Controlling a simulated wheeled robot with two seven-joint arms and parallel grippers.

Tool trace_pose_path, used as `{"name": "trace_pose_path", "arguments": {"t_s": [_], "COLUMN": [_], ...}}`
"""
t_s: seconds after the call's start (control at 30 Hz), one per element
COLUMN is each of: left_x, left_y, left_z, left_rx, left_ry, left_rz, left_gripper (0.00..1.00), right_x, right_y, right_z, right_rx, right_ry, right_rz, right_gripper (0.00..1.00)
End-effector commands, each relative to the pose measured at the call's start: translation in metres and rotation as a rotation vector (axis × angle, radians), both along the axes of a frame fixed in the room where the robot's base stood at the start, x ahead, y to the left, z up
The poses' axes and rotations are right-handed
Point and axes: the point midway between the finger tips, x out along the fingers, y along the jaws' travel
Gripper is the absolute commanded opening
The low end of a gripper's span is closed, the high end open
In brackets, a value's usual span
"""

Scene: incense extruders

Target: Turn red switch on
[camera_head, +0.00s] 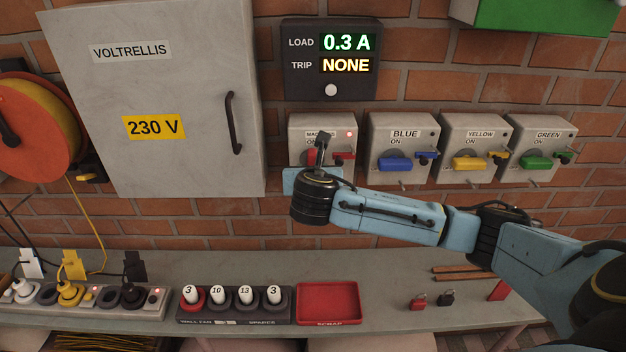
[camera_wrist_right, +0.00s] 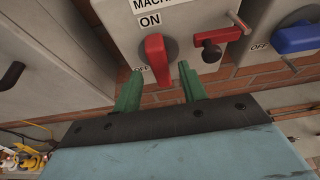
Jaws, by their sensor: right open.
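The red switch handle (camera_wrist_right: 154,48) is on a grey box (camera_wrist_right: 112,18) with an ON label above it and an OFF label at its lower left. The handle stands nearly upright in the right wrist view. My right gripper (camera_wrist_right: 159,70) is open, its green fingers on either side of the handle's lower end; I cannot tell if they touch it. In the head view my right gripper (camera_head: 322,142) covers most of the handle on the leftmost box (camera_head: 297,130). A small red light (camera_head: 349,134) glows there. My left gripper is out of view.
A red lever (camera_wrist_right: 212,44) sits right of the handle. Blue (camera_head: 394,163), yellow (camera_head: 468,163) and green (camera_head: 537,163) switches follow to the right. A grey cabinet (camera_head: 190,80) stands left. A display (camera_head: 331,60) above reads 0.3 A, trip NONE. The bench (camera_head: 390,270) lies below.

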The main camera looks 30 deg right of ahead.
Motion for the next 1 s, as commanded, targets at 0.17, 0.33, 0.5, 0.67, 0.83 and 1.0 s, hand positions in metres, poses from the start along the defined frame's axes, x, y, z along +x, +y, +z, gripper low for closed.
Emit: {"name": "trace_pose_path", "arguments": {"t_s": [0.17, 0.33, 0.5, 0.67, 0.83, 1.0], "left_x": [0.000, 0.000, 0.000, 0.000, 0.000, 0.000], "left_y": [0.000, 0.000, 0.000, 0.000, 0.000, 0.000], "left_z": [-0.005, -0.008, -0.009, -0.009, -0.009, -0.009], "left_rx": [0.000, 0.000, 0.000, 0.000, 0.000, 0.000], "left_ry": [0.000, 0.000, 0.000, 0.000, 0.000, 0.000], "left_rz": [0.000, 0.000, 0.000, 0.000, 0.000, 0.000], "left_gripper": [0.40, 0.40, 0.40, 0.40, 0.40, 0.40], "right_x": [-0.030, -0.058, -0.076, -0.084, -0.085, -0.084], "right_y": [0.020, 0.037, 0.048, 0.052, 0.052, 0.052], "right_z": [0.014, 0.027, 0.037, 0.041, 0.041, 0.041], "right_rx": [0.001, 0.001, 0.000, -0.001, -0.002, -0.001], "right_ry": [-0.002, -0.002, -0.001, -0.001, 0.000, 0.001], "right_rz": [0.004, 0.004, 0.002, -0.001, -0.001, -0.001], "right_gripper": [0.42, 0.42, 0.42, 0.42, 0.42, 0.42]}}
